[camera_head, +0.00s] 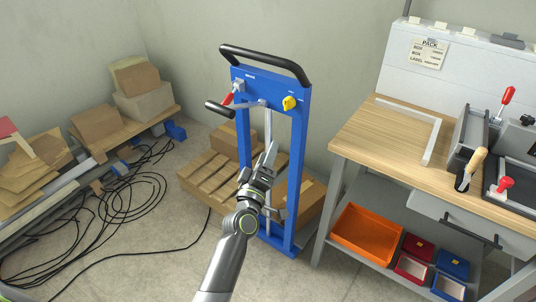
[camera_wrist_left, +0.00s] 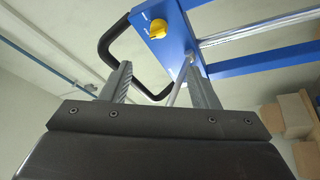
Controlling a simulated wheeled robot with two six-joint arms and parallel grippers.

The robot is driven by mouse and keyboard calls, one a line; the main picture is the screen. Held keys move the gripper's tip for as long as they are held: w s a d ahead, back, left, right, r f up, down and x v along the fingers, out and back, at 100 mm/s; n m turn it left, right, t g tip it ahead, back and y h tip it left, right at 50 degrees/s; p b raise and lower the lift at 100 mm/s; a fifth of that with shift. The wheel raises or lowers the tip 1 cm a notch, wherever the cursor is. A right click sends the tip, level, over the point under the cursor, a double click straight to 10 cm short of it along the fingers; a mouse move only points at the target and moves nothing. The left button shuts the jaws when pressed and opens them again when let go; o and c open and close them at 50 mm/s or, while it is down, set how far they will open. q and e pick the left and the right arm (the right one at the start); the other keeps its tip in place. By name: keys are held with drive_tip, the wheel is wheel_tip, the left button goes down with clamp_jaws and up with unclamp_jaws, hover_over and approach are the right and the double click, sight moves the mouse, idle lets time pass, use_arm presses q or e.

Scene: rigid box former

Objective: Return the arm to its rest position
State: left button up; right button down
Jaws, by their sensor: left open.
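My left arm comes up from the bottom of the head view. Its gripper (camera_head: 271,158) is in front of the blue frame (camera_head: 296,150) of a hand truck-like stand. In the left wrist view the two fingers of the left gripper (camera_wrist_left: 160,85) are spread apart with nothing held between them. Behind them show the black handle (camera_wrist_left: 112,42), the yellow knob (camera_wrist_left: 158,29) and the blue frame (camera_wrist_left: 245,66). I cannot tell the exact gap between gripper and frame. My right gripper is in neither view.
A workbench (camera_head: 385,145) with clamps stands at the right, with an orange bin (camera_head: 373,236) on its lower shelf. A wooden pallet (camera_head: 203,181) lies behind the blue frame. Boxes (camera_head: 97,122) and black cables (camera_head: 125,208) are at the left.

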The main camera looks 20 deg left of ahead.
use_arm(q)
drive_tip(key=s+a+f+m+g, duration=0.1)
drive_tip(key=s+f+m+g, duration=0.15)
drive_tip(key=f, duration=0.85)
drive_tip(key=s+a+f+m+g, duration=0.1)
drive_tip(key=s+f+m+g, duration=0.15)
drive_tip(key=f, duration=0.95)
drive_tip(key=s+a+f+m+g, duration=0.1)
drive_tip(key=s+a+f+g, duration=0.15)
drive_tip(key=s+f, duration=0.4)
drive_tip(key=s+a+f+m+g, duration=0.1)
drive_tip(key=s+f+g, duration=0.25)
drive_tip(key=f, duration=0.55)
drive_tip(key=s+a+f+m+g, duration=0.1)
drive_tip(key=s+f, duration=0.4)
drive_tip(key=s, duration=0.8)
drive_tip(key=s+a+f+m+g+y+p, duration=0.1)
drive_tip(key=s+a+f+g, duration=0.3)
drive_tip(key=s, duration=0.9)
drive_tip(key=s+a+f+m+g, duration=0.2)
drive_tip(key=s+f, duration=0.6)
drive_tip(key=s, duration=0.5)
drive_tip(key=shift+a+f+g+y, duration=0.25)
drive_tip(key=shift+g+y, duration=0.15)
drive_tip(key=shift+g, duration=0.5)
